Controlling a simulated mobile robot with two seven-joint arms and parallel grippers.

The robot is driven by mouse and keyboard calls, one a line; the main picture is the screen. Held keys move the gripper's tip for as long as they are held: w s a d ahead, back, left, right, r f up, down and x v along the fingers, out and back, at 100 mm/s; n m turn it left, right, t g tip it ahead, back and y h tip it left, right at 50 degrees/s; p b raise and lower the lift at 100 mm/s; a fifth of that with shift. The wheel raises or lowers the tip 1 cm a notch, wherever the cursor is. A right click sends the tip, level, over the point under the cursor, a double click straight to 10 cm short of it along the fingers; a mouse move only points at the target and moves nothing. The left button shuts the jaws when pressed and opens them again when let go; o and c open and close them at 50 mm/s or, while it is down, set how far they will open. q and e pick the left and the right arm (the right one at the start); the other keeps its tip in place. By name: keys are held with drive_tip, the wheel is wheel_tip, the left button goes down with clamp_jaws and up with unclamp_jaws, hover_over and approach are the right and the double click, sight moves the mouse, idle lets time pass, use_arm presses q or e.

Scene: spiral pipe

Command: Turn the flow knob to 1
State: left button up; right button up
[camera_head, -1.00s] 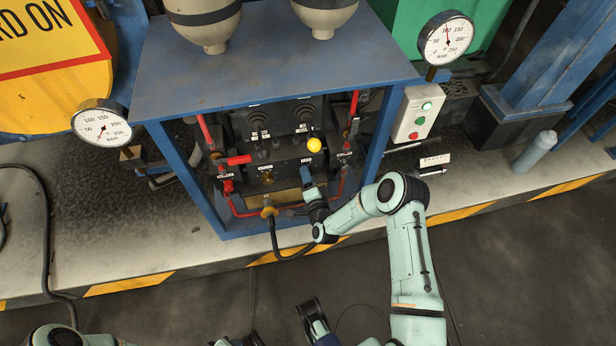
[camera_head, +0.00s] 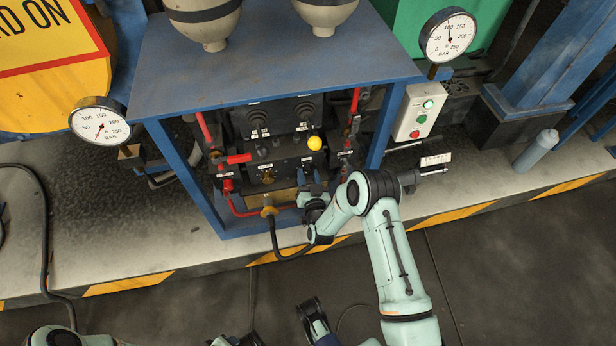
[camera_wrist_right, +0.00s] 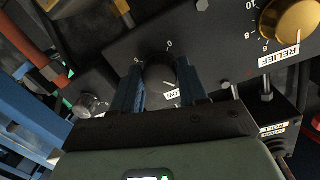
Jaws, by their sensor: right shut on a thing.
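The flow knob (camera_wrist_right: 159,77) is a small black round knob on a dark panel. Its label (camera_wrist_right: 173,95) is partly hidden, with only the end of the word showing. A 0 and a 5 of its scale show around it, and I cannot tell its exact setting. My right gripper (camera_wrist_right: 160,66) is shut on the knob, with one blue finger on each side.
A gold relief knob (camera_wrist_right: 295,18) sits beside the flow knob. A yellow ball-topped lever (camera_head: 314,143) stands above my gripper. Red pipes and a red handle (camera_head: 238,158) are to the left. The blue frame (camera_head: 180,185) encloses the panel. A black hose (camera_head: 274,236) hangs in front.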

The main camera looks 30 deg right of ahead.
drive_tip(key=n, duration=0.4)
use_arm(q)
drive_tip(key=shift+w+a+f+b, duration=0.4)
drive_tip(key=shift+w+f, duration=0.1)
drive_tip(key=shift+w, duration=0.2)
use_arm(e)
drive_tip(key=shift+d+n+h, duration=0.15)
drive_tip(key=shift+n+h, duration=0.25)
drive_tip(key=shift+n, duration=1.3)
use_arm(q)
drive_tip(key=shift+t, duration=0.3)
use_arm(e)
drive_tip(key=shift+n, duration=0.3)
drive_tip(key=o, duration=1.1)
drive_tip(key=shift+c, duration=0.2)
drive_tip(key=shift+s, duration=0.1)
use_arm(q)
drive_tip(key=shift+g, duration=0.7)
drive_tip(key=s+r, duration=0.1)
drive_tip(key=s+d+p, duration=0.1)
drive_tip(key=s+r+p, duration=0.1)
drive_tip(key=shift+s+d+r, duration=0.3)
drive_tip(key=shift+d, duration=0.1)
use_arm(e)
drive_tip(key=v, duration=1.3)
drive_tip(key=shift+s, duration=0.2)
drive_tip(key=shift+f, duration=0.15)
